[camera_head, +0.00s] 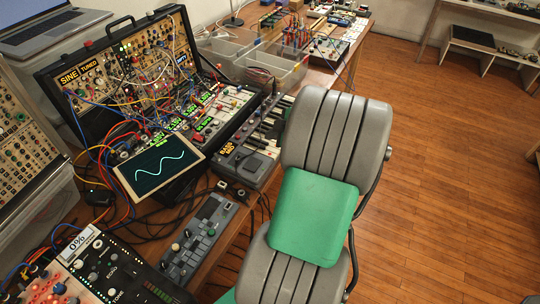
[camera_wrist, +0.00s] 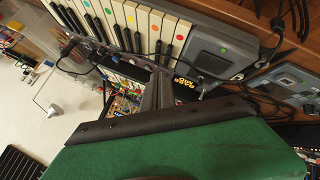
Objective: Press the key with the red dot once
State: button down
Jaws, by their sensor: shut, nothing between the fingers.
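A row of white and black keys (camera_wrist: 124,38) crosses the top of the wrist view. Several white keys bear coloured dots. The key nearest the grey panel has a red to orange dot (camera_wrist: 180,38); others have yellow and green dots, and one at the top edge is too cut off to judge. My gripper (camera_wrist: 160,74) is shut and empty, its tips below that end of the keys in the wrist view. I cannot tell whether they touch anything. In the head view my arm hides the gripper and part of the keyboard (camera_head: 283,108); no dots are readable there.
A grey panel (camera_wrist: 213,50) adjoins the keys. A synthesizer case with patch cables (camera_head: 130,62), a scope screen (camera_head: 158,167) and a small control box (camera_head: 197,238) crowd the table. Clear bins (camera_head: 285,70) stand behind. The wooden floor at right is open.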

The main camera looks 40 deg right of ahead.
jog(key=b, duration=0.3)
send_over(268, 153)
jog(key=s, duration=0.2)
notch_tip(268, 153, down, 5)
jog(key=shift+w+d+r, duration=0.1)
jog(key=shift+w+d, duration=0.05)
jog(key=shift+f, duration=0.4)
dwell(1.0)
jog(key=shift+f+b, duration=0.4)
jog(key=shift+b, duration=0.5)
jog(key=shift+f+b, duration=0.5)
jog(key=shift+b, duration=0.05)
jog(key=shift+f, duration=0.3)
dwell(0.6)
jog(key=shift+r, duration=1)
